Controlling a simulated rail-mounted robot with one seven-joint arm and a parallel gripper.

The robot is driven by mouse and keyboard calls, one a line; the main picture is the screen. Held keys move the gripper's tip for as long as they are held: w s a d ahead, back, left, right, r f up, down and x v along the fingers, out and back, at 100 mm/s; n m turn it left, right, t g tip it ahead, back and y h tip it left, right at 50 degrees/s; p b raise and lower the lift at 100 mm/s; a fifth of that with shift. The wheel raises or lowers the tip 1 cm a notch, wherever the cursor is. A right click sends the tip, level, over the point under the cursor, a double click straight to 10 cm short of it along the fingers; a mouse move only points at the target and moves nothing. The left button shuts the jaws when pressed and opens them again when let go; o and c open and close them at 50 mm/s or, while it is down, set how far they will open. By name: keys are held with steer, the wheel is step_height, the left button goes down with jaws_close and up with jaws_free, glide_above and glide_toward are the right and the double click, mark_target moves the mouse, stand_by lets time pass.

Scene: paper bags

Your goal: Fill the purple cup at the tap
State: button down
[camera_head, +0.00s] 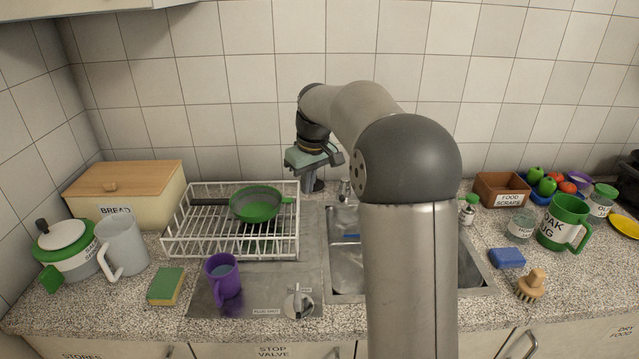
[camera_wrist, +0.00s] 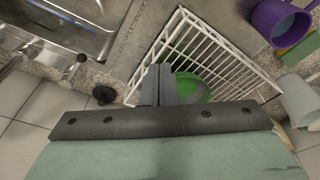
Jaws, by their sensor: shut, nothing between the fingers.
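The purple cup (camera_head: 222,275) stands upright on the grey worktop plate left of the sink, its handle toward the front. A bluish-grey surface that looks like liquid shows inside it; the cup is also at the top right of the wrist view (camera_wrist: 275,22). A small metal fitting, perhaps part of the tap (camera_head: 343,190), shows at the sink's back edge; my arm hides the area beside it. My gripper (camera_head: 313,185) is behind the sink's left back corner, well away from the cup. Its fingers (camera_wrist: 157,72) are shut and empty.
A white dish rack (camera_head: 178,247) holds a green pan (camera_head: 257,204). My arm covers part of the sink (camera_head: 347,268). A round lever knob (camera_head: 298,302) is at the front right of the cup. A sponge (camera_head: 166,286) and a white jug (camera_head: 122,245) stand left.

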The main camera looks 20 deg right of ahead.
steer(key=w+d+f+n+t+y, duration=0.1)
steer(key=w+d+f, duration=0.4)
steer(key=w+d, duration=0.8)
steer(key=w+p+x, duration=0.1)
steer(key=p+x, duration=0.1)
steer(key=x, duration=0.8)
steer(key=shift+n, duration=0.3)
steer(key=s, duration=0.1)
steer(key=s+d, duration=0.2)
steer(key=s, duration=0.1)
steer(key=shift+r+p, duration=0.3)
steer(key=shift+r, duration=0.05)
